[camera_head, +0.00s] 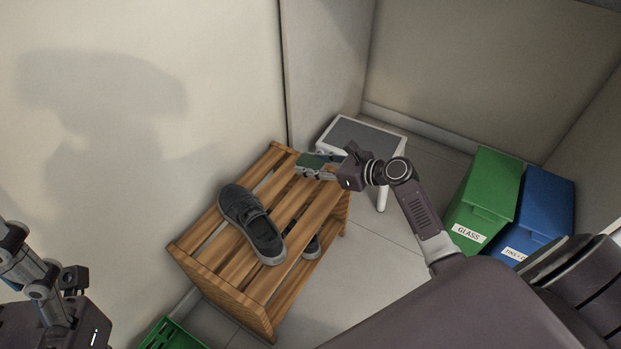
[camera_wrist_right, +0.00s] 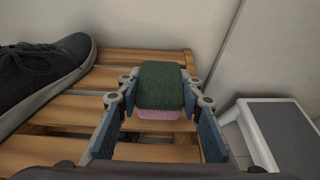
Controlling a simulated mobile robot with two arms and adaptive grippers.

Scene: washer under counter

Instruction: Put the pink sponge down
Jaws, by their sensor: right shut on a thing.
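The pink sponge (camera_wrist_right: 157,113) has a dark green scouring layer on top and pink foam below. My right gripper (camera_wrist_right: 160,95) is shut on it, with a finger on each side. In the head view the sponge (camera_head: 312,161) and the right gripper (camera_head: 318,168) are at the far right end of the wooden slatted rack (camera_head: 228,266). I cannot tell whether the sponge touches the slats. My left gripper (camera_head: 38,270) is at the lower left edge, partly cut off, and I cannot tell its opening.
A dark shoe (camera_head: 252,222) lies on the rack, left of the sponge in the wrist view. Another shoe (camera_head: 311,247) shows beneath the slats. A grey-topped white stool (camera_head: 362,138) stands beyond. Green (camera_head: 487,195) and blue (camera_head: 540,210) bins stand right. A green crate (camera_head: 172,336) is lower left.

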